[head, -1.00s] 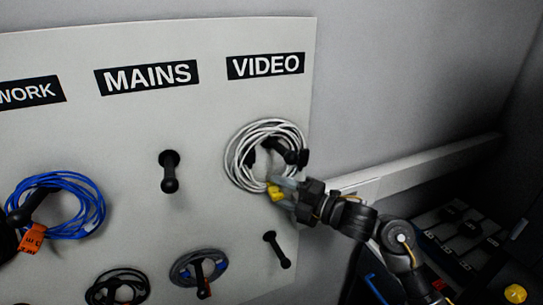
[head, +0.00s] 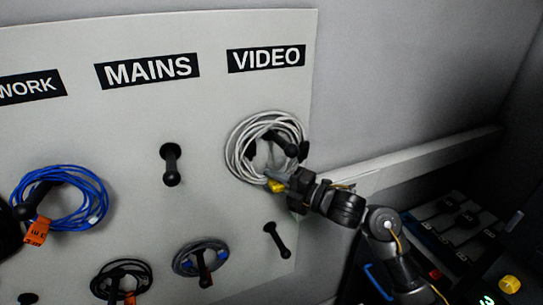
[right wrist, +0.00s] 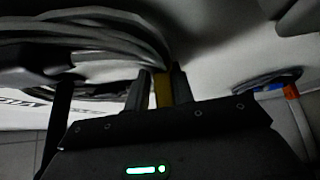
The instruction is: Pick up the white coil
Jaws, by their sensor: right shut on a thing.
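The white coil (head: 238,165) hangs on a black peg (head: 299,151) under the VIDEO label in the head view. A yellow tag (head: 275,186) is at its lower edge. My right gripper (head: 278,178) is at the coil's lower right, shut on it at the yellow tag. In the right wrist view the yellow piece (right wrist: 163,88) is between the two fingers, and the coil's strands (right wrist: 110,35) loop above and left of them. The exact grip on the strands is partly hidden. My left gripper is not in view.
A blue coil (head: 92,211), a black coil (head: 98,285) and a grey coil (head: 182,262) hang on the white board (head: 215,120). The MAINS peg (head: 170,165) and a lower right peg (head: 276,240) are empty. A pale ledge (head: 430,158) runs along the wall at right.

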